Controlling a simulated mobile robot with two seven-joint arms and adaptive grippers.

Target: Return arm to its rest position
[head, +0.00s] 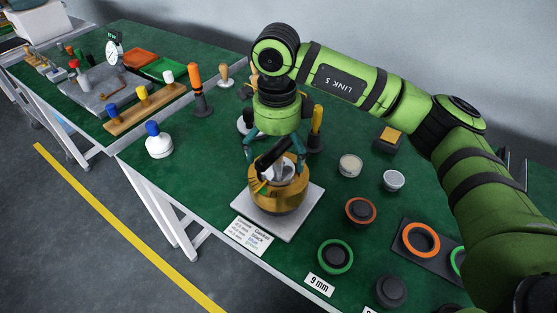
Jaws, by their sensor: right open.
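My right arm, green with black bands, reaches in from the right. Its right gripper (274,158) points down over a brass-coloured round assembly (278,199) on a pale square plate (300,220). The fingers are apart, on either side above the assembly's top. A black, handle-like part and a grey-white piece show between and below them. Whether the fingers touch anything is hard to tell. My left gripper is not in view.
Right of the plate lie an orange-red ring (361,211), a green ring (335,257) and small metal cups (393,180). An orange-handled tool (199,92) stands behind. Green bench surface is clear between bottle and plate.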

